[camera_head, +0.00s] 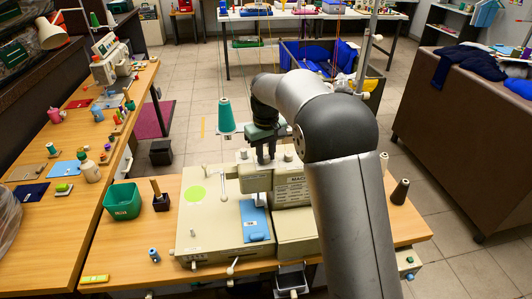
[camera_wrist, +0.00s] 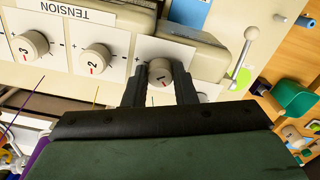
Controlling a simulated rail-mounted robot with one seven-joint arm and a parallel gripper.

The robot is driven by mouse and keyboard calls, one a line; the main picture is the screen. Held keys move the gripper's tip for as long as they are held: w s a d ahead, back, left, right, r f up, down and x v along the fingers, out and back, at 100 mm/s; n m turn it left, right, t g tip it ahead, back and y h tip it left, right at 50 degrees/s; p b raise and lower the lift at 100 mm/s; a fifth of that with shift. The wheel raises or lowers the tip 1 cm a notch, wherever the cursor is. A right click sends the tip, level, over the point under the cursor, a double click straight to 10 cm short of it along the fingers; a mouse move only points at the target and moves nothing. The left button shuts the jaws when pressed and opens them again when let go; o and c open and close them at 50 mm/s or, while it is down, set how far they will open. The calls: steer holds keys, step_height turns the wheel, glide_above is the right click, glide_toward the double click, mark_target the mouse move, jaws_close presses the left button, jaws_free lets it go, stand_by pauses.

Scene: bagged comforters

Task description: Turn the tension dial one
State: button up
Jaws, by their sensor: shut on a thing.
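The tension dial one (camera_wrist: 159,70) is a cream knob with a red mark and a "1", on a white plate with plus and minus signs. My gripper (camera_wrist: 160,88) has a dark finger on each side of this knob and is shut on it. Dial two (camera_wrist: 95,58) and dial three (camera_wrist: 35,46) sit in the same row under the "TENSION" label, which appears upside down in the wrist view. In the head view my gripper (camera_head: 264,152) is at the top of the cream sewing machine (camera_head: 205,225); the dials are hidden there.
A teal thread cone (camera_head: 225,116) stands close to my gripper on the left. A metal lever with a round knob (camera_wrist: 244,52) stands beside dial one. A green bin (camera_head: 122,201) and a dark cone (camera_head: 400,191) flank the machine on the wooden table (camera_head: 160,275).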

mark_target(266, 156)
steer(key=m, duration=0.4)
steer(key=shift+r+m, duration=0.1)
steer(key=shift+m, duration=2.2)
steer(key=o, duration=1)
step_height(266, 156, up, 17)
steer(key=shift+r, duration=0.2)
